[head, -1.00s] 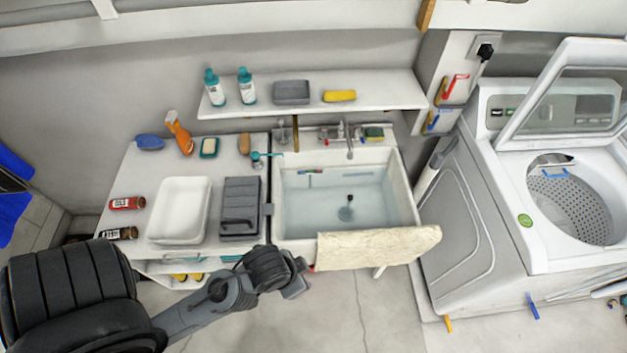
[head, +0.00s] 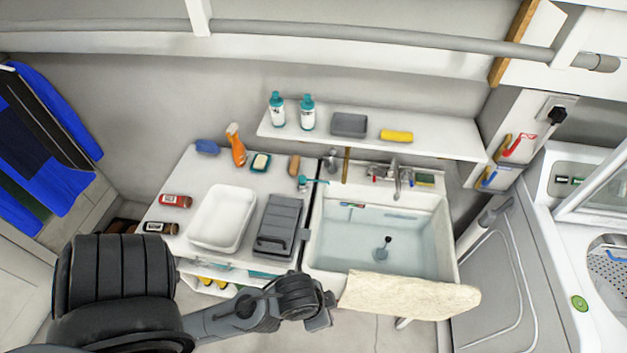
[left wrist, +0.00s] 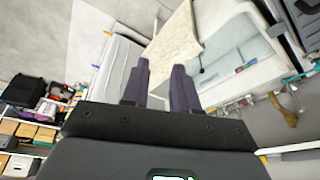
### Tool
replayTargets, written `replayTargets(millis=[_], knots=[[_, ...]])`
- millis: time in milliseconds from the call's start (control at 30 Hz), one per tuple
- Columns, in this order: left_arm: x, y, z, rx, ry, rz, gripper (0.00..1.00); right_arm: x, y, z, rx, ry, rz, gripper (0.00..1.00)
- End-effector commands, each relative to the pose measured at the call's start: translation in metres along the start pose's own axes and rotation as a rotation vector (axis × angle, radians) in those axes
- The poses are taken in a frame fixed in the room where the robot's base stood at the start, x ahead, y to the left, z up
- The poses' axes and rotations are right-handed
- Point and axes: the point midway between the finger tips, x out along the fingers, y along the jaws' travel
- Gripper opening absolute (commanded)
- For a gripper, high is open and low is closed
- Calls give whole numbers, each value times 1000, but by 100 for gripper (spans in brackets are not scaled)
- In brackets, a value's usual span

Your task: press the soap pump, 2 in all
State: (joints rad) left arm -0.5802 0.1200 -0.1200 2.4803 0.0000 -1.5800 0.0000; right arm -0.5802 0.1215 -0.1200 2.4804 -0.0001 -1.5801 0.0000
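A small teal soap pump (head: 304,183) stands at the back left of the sink, beside the counter's right edge, with its spout pointing right. My left arm comes in from the lower left in the head view, and its end (head: 322,314) is low in front of the counter and sink, well apart from the pump. In the left wrist view my left gripper (left wrist: 160,75) shows two dark fingers with a gap between them and nothing held. I cannot pick out the pump for certain in that view. My right gripper is not in view.
The sink (head: 450,235) holds water, and a cream cloth (head: 410,296) hangs over its front edge. A white tray (head: 221,218) and a grey case (head: 279,225) lie on the counter. Two teal-capped bottles (head: 277,109) stand on the shelf above. A washing machine (head: 500,290) is at right.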

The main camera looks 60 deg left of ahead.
Motion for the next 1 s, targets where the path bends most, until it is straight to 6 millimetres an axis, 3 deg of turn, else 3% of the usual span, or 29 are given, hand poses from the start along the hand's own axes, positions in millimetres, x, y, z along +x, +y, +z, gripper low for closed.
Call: replayTargets(millis=[33,167,1000], knots=[[0,0,0,0,0,0,20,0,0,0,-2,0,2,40],[0,0,0,0,0,0,0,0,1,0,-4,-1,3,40],[0,0,0,0,0,0,0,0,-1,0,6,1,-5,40]])
